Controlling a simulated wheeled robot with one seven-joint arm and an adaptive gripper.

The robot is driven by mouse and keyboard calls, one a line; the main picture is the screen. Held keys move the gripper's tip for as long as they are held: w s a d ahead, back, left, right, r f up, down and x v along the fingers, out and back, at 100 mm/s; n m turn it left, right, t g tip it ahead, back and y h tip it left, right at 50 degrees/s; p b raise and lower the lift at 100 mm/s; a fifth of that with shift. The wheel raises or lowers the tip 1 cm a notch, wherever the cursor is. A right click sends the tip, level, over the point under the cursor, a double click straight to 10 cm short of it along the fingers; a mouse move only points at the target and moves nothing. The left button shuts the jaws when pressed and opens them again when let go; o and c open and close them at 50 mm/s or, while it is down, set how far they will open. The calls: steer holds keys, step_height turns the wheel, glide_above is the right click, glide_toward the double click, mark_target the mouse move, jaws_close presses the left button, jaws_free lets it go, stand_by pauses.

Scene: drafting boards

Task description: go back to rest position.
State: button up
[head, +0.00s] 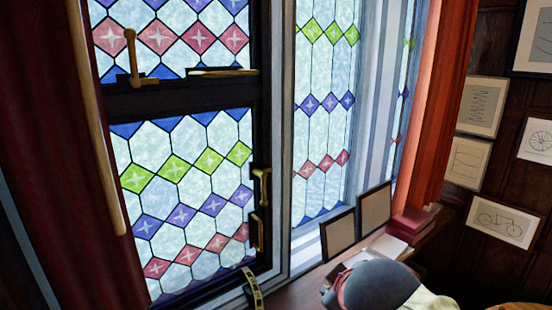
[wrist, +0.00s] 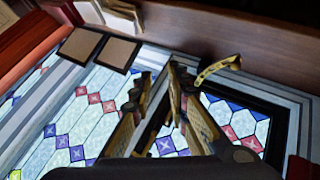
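My gripper (wrist: 159,73) shows in the wrist view, its two dark and tan fingers apart with a gap between the tips. I see nothing held in it. Through the gap I see the window frame and panes. The fingers point toward the lower window edge and the sill; I cannot tell how far off these are. I cannot make out my gripper in the head view. The stained-glass window (head: 185,165) has a dark frame and brass fittings. A yellow strip with dark marks (head: 253,288) is at its lower corner; it also shows in the wrist view (wrist: 215,68), beyond the fingers.
A red curtain (head: 60,150) hangs at the left and an orange-red one (head: 432,110) at the right. Two small framed panels (head: 338,234) and red books (head: 410,222) stand along the sill. A grey rounded thing (head: 375,287) is at the bottom. Framed drawings (head: 504,222) hang at right.

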steer(key=s+d+f+m+g+b, duration=0.1)
steer(key=s+f+b, duration=0.4)
steer(key=f, duration=0.5)
steer(key=s+d+f+m+g+b, duration=0.1)
steer(key=s+d+f+m+b, duration=0.2)
steer(key=f+b, duration=0.6)
steer(key=s+d+f+m+g+b, duration=0.1)
steer(key=s+f+m+b, duration=0.3)
steer(key=f, duration=0.8)
steer(key=s+d+b, duration=0.1)
steer(key=s+b, duration=0.1)
steer(key=shift+s+d+f+b, duration=0.35)
steer(key=shift+f+b, duration=0.05)
steer(key=shift+o, duration=0.3)
